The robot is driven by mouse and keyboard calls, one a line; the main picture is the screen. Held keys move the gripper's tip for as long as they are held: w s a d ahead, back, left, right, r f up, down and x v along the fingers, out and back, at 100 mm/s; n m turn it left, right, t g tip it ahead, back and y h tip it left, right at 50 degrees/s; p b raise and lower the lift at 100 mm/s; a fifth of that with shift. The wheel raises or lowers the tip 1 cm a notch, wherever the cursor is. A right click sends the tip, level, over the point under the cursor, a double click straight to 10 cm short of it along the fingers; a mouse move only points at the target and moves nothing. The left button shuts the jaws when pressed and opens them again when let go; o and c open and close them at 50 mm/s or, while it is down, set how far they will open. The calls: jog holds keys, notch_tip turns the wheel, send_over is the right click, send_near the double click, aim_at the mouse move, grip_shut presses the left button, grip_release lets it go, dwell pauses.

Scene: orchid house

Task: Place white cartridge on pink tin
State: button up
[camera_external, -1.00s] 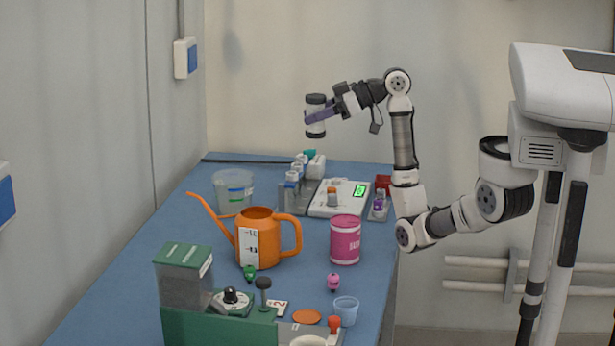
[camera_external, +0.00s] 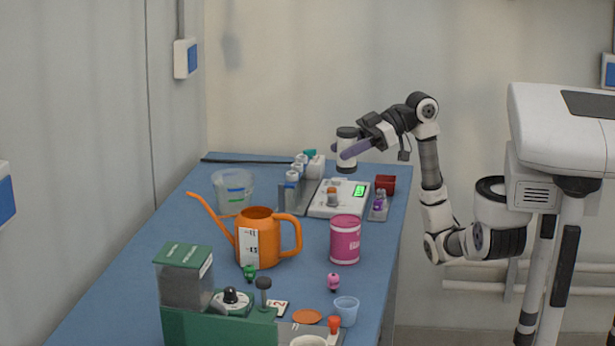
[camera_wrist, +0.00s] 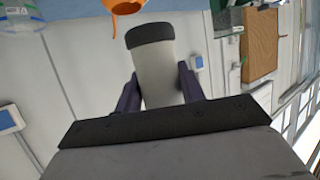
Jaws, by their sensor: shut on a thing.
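The white cartridge (camera_external: 346,151), a white cylinder with a dark cap, is held in the air above the back of the table. My gripper (camera_external: 350,152) is shut on it from the right. In the wrist view the cartridge (camera_wrist: 159,72) stands between my two purple fingers (camera_wrist: 160,88), its dark-capped end away from the palm. The pink tin (camera_external: 345,240) stands upright on the blue table, lower and in front of the cartridge, well apart from it. Nothing shows on top of the tin.
An orange watering can (camera_external: 256,236) stands left of the tin. A white scale (camera_external: 326,210) with a green display and a rack (camera_external: 290,195) of white-capped bottles are behind. A small pink figure (camera_external: 333,282) and a blue cup (camera_external: 346,311) are in front. A red box (camera_external: 385,185) is at the back right.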

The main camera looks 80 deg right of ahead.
notch_tip(320, 180, down, 12)
jog(key=shift+f, duration=0.1)
dwell(0.4)
jog(key=shift+f+b, duration=0.2)
jog(key=shift+b, duration=0.1)
jog(key=o, duration=1)
jog(key=shift+r, duration=0.1)
jog(key=shift+r, duration=0.1)
jog(key=shift+r+p, duration=0.2)
jog(key=shift+p, duration=0.15)
jog(key=b+v, duration=0.2)
jog(key=v, duration=0.9)
jog(key=shift+s+d, duration=0.2)
jog(key=shift+s, duration=0.2)
